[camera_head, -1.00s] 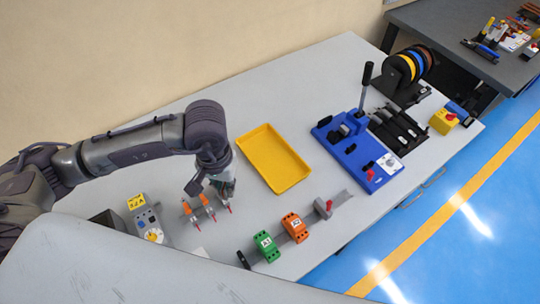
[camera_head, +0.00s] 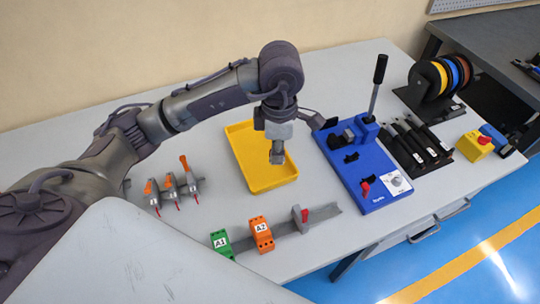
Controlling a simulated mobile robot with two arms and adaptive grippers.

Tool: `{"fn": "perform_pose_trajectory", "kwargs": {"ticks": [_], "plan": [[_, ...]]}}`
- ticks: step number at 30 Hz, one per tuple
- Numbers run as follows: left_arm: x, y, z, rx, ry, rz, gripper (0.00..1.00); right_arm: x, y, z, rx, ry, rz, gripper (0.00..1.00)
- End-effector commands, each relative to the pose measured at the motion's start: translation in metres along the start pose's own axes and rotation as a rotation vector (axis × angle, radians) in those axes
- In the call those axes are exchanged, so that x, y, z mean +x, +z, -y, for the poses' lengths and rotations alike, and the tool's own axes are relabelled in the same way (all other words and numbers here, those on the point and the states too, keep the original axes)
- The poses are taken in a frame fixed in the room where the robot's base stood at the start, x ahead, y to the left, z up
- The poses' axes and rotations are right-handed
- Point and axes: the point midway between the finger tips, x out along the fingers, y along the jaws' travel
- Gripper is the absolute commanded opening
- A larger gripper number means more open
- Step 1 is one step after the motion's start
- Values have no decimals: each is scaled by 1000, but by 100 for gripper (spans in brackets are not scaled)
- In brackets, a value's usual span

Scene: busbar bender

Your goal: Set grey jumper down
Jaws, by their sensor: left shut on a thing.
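My left gripper (camera_head: 278,132) points down over the right part of the yellow tray (camera_head: 244,165). It is shut on a small grey piece, which I take to be the grey jumper (camera_head: 277,155). The piece hangs below the fingers, in front of the tray's inside; I cannot tell whether it touches the tray floor. The fingers and arm hide part of the tray's far edge. My right gripper is not in view.
A blue bending fixture (camera_head: 362,172) with an upright lever stands right of the tray. A rail with green A1 (camera_head: 221,242) and orange A2 (camera_head: 261,234) blocks lies in front. Several small orange-levered parts (camera_head: 170,187) sit left. Black holders (camera_head: 415,145) stand further right.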

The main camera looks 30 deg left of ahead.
Motion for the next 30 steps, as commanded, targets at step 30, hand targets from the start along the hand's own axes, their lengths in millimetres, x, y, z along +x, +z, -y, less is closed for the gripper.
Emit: {"fn": "perform_pose_trajectory", "kwargs": {"ticks": [30], "plan": [[104,-44,-105,-15,-3,-1,0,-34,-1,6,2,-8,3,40]]}}
